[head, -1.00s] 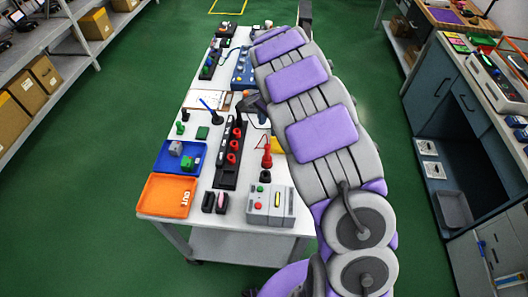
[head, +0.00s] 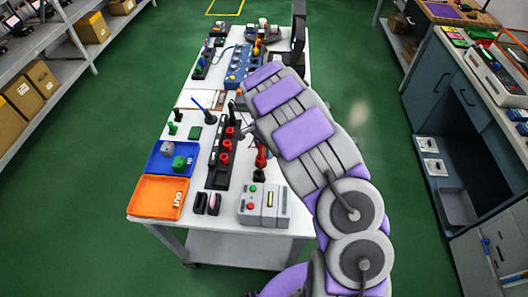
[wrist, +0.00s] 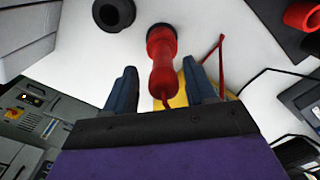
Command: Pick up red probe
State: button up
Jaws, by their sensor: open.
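The red probe (head: 261,157) stands upright with a dark lower end on the white table, behind the grey instrument box. In the wrist view the red probe (wrist: 163,62) shows between my two blue-grey fingers, its dark end pointing away from me. My gripper (wrist: 160,72) is open, with white gaps visible between each finger and the probe, so it is not gripped. In the head view, my arm covers much of the table's right side, and the fingers are hard to make out.
A grey instrument box (head: 263,207) is just in front of the probe. A black rack (head: 215,170) with red parts stands to its left. Blue (head: 155,171) and orange (head: 140,197) trays lie further left. A yellow piece (wrist: 180,98) lies behind the probe.

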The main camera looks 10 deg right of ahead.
jog(key=shift+a+f, duration=0.7)
jog(key=shift+f, duration=0.3)
jog(key=shift+a+r, duration=0.1)
jog(key=shift+a, duration=0.45)
jog(key=shift+c, duration=0.5)
jog(key=shift+d, duration=0.9)
jog(key=c, duration=0.5)
jog(key=shift+d, duration=0.1)
jog(key=shift+c, duration=0.6)
jog(key=shift+a, duration=0.3)
jog(key=shift+c, duration=1.4)
jog(key=shift+a, duration=0.35)
grip_shut()
